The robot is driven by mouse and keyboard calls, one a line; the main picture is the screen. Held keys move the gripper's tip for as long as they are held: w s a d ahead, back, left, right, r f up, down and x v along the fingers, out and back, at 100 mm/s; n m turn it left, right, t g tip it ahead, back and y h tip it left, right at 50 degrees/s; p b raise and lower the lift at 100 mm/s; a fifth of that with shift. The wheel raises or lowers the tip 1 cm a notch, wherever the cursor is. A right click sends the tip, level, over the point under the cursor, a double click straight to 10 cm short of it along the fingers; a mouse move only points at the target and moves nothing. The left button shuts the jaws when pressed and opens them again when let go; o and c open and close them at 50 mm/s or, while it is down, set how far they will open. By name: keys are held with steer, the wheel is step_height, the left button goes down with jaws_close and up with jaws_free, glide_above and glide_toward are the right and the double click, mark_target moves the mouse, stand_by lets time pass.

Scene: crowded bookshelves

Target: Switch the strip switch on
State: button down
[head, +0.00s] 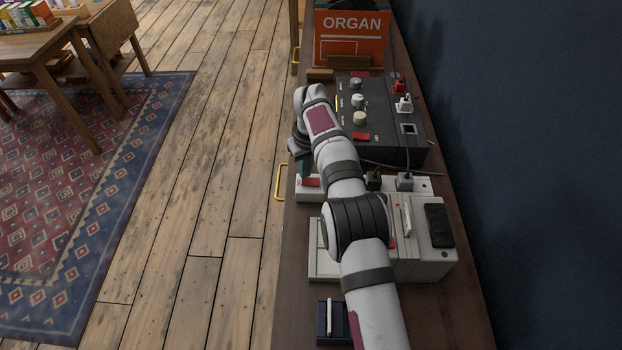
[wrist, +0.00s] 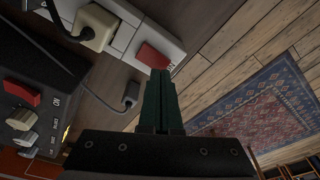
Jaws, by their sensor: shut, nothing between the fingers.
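The white power strip (head: 305,194) lies across the cabinet top, partly hidden behind my arm. Its red rocker switch (head: 309,182) is at the strip's left end. In the wrist view the strip (wrist: 128,36) crosses the top, with the red switch (wrist: 153,56) near its end. My gripper (head: 304,168) points down beside the switch; its dark green fingers (wrist: 160,75) are together and empty. The fingertips appear just short of the switch in the wrist view; I cannot tell whether they touch it. Which way the switch is tilted is unclear.
A black box with knobs (head: 385,125) and its own red switch (head: 362,137) stands behind the strip. Plugs (head: 404,181) sit in the strip. A pale grey device (head: 425,262) and a dark blue box (head: 325,338) are nearer. An ORGAN record sleeve (head: 352,45) stands behind.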

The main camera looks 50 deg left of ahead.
mark_target(306, 180)
steer(key=shift+f, duration=0.8)
steer(key=shift+r, duration=3.55)
steer(key=w+d+r+m, duration=0.3)
steer(key=d+r, duration=0.3)
steer(key=d, duration=0.4)
steer(key=w+d+r+m, duration=0.35)
steer(key=d+r, duration=0.25)
steer(key=d, duration=0.3)
steer(key=s+d+r+m, duration=0.2)
steer(key=s+d+m, duration=0.1)
steer(key=d, duration=0.5)
steer(key=s+d+r+m, duration=0.2)
steer(key=s+d+m, duration=0.15)
steer(key=d, duration=0.45)
steer(key=s+d+f+m, duration=0.3)
steer(key=s+d, duration=0.3)
steer(key=s, duration=0.4)
steer(key=s+d+f+m, duration=0.3)
steer(key=s+d, duration=0.3)
steer(key=s, duration=0.3)
steer(key=shift+s+d+f+m+g, duration=0.25)
steer(key=shift+s+m+g, duration=0.1)
steer(key=shift+m, duration=0.45)
